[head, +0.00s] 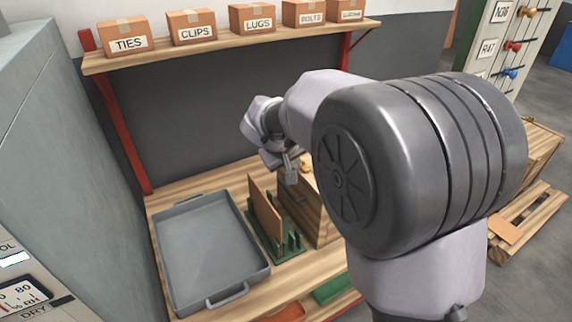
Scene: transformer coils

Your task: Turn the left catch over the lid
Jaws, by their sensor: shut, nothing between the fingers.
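My gripper (291,179) is shut and empty. It points down at the left edge of a wooden box (316,214) on the bench; whether it touches the box I cannot tell. A small dark fitting (300,198) shows on the box's side just below the fingertips; it may be the left catch, but it is too small to tell how it is turned. A small yellow piece (306,165) shows behind the gripper. My arm hides the right part and most of the top of the box, so the lid cannot be made out.
A brown panel (265,212) stands upright in a green slotted rack (292,238) left of the box. An empty grey tray (208,255) lies further left on the wooden bench (190,192). A shelf (225,46) with labelled cartons runs above. A grey cabinet (70,110) stands at left.

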